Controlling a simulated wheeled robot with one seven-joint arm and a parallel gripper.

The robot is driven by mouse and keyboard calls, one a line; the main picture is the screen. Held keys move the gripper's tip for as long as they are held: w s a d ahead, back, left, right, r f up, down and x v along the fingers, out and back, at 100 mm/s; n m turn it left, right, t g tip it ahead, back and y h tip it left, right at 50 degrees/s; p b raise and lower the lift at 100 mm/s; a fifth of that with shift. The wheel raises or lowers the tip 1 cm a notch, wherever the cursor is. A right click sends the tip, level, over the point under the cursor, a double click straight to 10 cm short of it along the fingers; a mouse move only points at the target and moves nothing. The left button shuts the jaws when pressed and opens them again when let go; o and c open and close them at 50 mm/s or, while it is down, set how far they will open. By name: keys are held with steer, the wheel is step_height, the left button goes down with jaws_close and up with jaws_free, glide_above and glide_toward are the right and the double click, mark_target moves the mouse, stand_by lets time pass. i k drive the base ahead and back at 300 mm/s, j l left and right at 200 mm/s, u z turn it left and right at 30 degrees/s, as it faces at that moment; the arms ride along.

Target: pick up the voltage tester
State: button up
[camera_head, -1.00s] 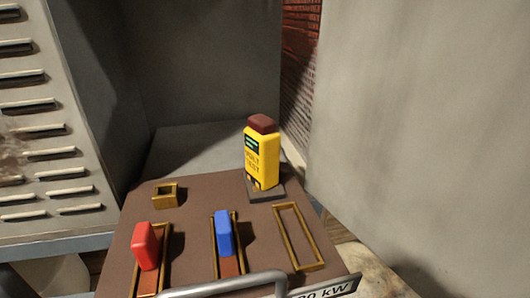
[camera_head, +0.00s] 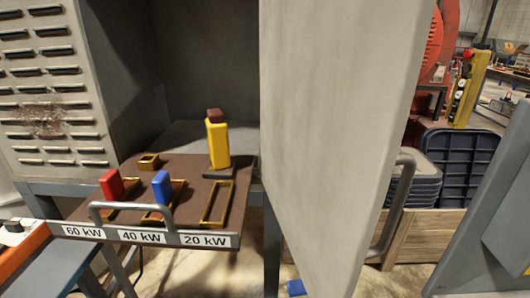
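The voltage tester (camera_head: 218,146) is a yellow upright block with a dark red top. It stands on a small dark base at the back right of a brown board (camera_head: 190,203), inside an open grey cabinet. Its printed face is turned mostly out of sight now. My gripper is not in view.
The board carries a red block (camera_head: 111,184), a blue block (camera_head: 162,187), an empty brass frame (camera_head: 217,204) and a front handle (camera_head: 131,215). The open cabinet door (camera_head: 325,140) stands close to the board's right. Dark crates (camera_head: 460,168) lie beyond the door.

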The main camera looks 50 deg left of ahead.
mark_target(216, 127)
steer(key=l+u, duration=0.2)
steer(key=u, duration=0.2)
steer(key=l+u, duration=0.25)
steer(key=u, duration=0.2)
steer(key=l+u, duration=0.25)
steer(key=u, duration=0.15)
